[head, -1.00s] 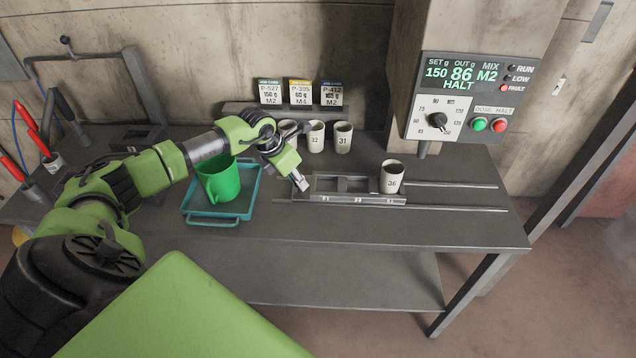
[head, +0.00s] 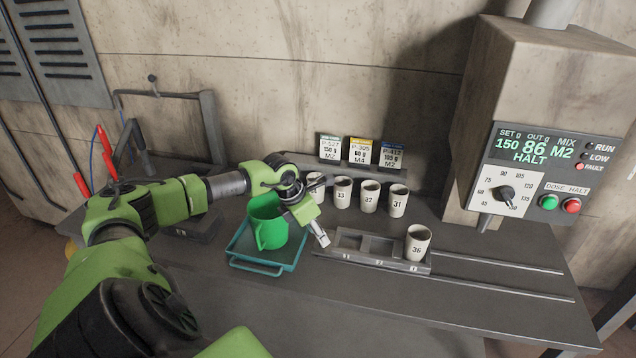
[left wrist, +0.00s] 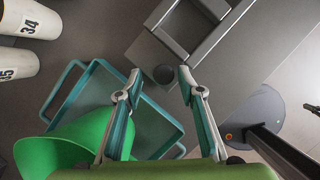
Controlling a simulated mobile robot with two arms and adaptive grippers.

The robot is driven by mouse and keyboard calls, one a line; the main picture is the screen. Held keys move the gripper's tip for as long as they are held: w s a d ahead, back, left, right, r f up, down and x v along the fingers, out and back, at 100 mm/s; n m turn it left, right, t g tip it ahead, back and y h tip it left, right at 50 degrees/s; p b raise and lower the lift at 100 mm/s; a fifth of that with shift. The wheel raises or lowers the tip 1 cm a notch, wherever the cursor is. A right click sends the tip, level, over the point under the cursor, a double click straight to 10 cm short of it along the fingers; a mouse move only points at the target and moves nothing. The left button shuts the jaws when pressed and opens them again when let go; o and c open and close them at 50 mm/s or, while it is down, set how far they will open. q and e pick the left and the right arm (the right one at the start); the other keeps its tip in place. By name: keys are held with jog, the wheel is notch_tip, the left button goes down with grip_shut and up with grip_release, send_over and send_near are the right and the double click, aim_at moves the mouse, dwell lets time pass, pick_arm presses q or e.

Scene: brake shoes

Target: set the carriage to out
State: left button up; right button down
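The carriage (head: 362,259) is a grey, low frame with open compartments on the rails of the bench. White cup 36 (head: 416,244) stands upright in its right end; the compartments to its left look empty. My left gripper (head: 322,240) is at the carriage's left end, pointing down. Contact cannot be told. My right gripper is not in view.
A green jug (head: 269,232) stands on a teal tray (head: 258,267) left of the carriage. Several white cups, such as cup 31 (head: 397,203), stand behind it. Rails (head: 500,265) run clear to the right. The control panel (head: 545,160) reads HALT.

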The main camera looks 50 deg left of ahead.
pick_arm(q)
jog(key=shift+r, duration=0.2)
jog(key=v, duration=1.1)
jog(key=shift+s+r, duration=0.25)
jog(key=shift+s, duration=0.05)
